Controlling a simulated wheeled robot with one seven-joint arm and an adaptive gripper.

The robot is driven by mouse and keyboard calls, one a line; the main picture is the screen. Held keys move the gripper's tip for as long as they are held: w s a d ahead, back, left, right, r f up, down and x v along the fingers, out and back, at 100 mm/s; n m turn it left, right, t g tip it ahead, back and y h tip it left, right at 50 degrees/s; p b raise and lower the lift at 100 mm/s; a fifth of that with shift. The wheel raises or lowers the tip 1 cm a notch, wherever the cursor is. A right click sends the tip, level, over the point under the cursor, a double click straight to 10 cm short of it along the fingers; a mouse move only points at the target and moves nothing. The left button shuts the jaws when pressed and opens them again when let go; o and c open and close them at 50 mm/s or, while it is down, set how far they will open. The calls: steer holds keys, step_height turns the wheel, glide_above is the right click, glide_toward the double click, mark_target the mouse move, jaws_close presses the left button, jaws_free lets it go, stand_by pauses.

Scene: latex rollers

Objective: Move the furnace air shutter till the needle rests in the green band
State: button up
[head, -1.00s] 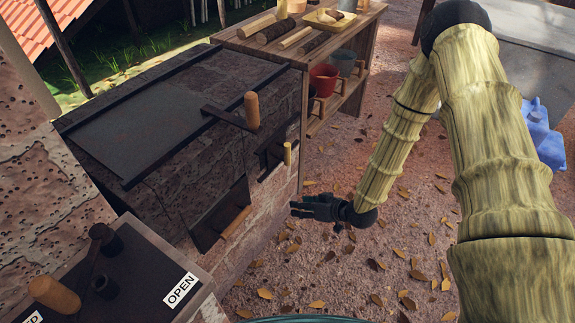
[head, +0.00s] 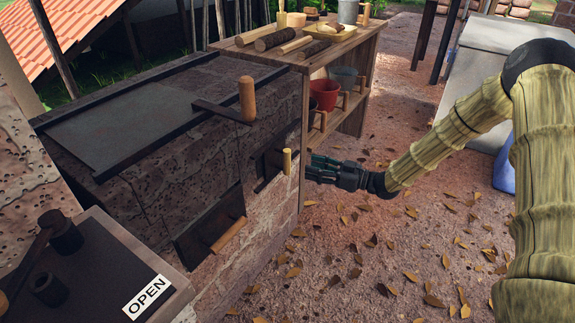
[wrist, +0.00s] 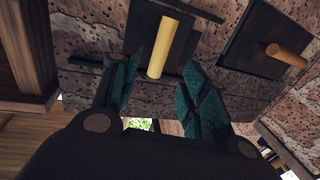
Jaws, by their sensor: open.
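The brick furnace (head: 262,228) has a small dark plate (head: 266,168) on its front with an upright wooden handle (head: 287,161). This looks like the air shutter. My gripper (head: 312,168) is open just right of this handle, pointing at it. In the wrist view the plate (wrist: 143,28) and its handle (wrist: 160,52) appear ahead, with the handle in line with the gap between the spread teal fingers (wrist: 161,60). I cannot tell whether the fingers reach around it. No needle or green band shows in these views.
A lower furnace door (head: 205,225) has a slanted wooden handle (head: 229,235). A lever with a wooden grip (head: 247,98) stands on the furnace top. The leaf-strewn ground (head: 380,260) is open.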

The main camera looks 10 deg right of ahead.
mark_target(288, 161)
steer(key=b+x, duration=0.2)
steer(key=x, duration=0.7)
steer(key=shift+w+a, duration=0.2)
steer(key=shift+a, duration=0.1)
steer(key=shift+c, duration=0.2)
jaws_close()
